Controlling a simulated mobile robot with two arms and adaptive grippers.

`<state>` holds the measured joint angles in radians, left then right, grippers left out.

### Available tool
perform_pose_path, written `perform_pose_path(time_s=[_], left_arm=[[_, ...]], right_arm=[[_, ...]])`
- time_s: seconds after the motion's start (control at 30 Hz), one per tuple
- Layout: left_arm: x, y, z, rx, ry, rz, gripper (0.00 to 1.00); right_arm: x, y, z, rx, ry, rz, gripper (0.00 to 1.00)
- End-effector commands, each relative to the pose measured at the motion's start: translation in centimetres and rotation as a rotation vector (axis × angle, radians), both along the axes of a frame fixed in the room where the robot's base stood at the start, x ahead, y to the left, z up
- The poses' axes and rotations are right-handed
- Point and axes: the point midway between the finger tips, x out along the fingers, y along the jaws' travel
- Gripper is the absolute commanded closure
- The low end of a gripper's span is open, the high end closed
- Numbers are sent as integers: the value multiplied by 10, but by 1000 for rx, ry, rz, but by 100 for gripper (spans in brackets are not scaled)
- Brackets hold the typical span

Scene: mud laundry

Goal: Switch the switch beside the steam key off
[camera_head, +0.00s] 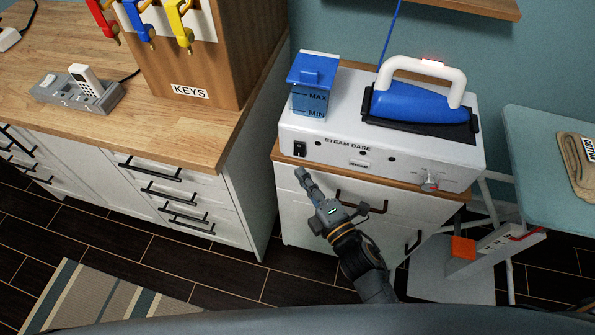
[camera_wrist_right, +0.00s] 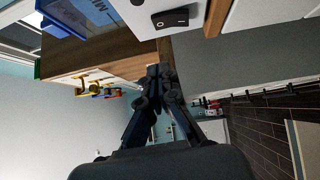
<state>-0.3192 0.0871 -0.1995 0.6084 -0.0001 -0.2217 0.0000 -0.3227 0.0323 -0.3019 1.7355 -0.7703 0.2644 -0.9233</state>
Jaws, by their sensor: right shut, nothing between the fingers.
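The white steam base (camera_head: 400,155) stands on a wood-topped cabinet and is lettered STEAM BASE. A black rocker switch (camera_head: 300,149) is at the left end of its front face. The switch also shows near the top of the right wrist view (camera_wrist_right: 171,17). A small label (camera_head: 359,162) sits on the front, too small to read. No key is clearly visible on the base. My right gripper (camera_head: 302,176) is shut and empty, just below and in front of the switch, apart from it. In the wrist view its fingertips (camera_wrist_right: 160,72) are together. My left gripper is out of view.
A blue iron (camera_head: 418,102) with a white handle rests on the base beside a blue water tank (camera_head: 309,97). A KEYS cabinet (camera_head: 225,50) and a grey power strip (camera_head: 75,94) stand on the left counter. An ironing board (camera_head: 540,150) is at right.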

Motion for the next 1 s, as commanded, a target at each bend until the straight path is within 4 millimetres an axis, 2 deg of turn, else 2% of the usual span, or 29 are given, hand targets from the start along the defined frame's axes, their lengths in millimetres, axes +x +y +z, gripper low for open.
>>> perform_pose_path(time_s=[0.07, 0.33, 0.53, 0.7, 1.0], left_arm=[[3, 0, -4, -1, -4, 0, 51], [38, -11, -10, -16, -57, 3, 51], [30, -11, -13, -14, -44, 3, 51], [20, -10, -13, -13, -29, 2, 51], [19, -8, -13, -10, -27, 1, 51]], right_arm=[[-12, -6, -2, -1, 3, -1, 100], [-50, -26, 2, -1, 3, 0, 100], [-63, -33, 6, -1, 0, 0, 100], [-65, -34, 6, 0, 0, 0, 100], [-64, -33, 6, 0, 0, 0, 100]])
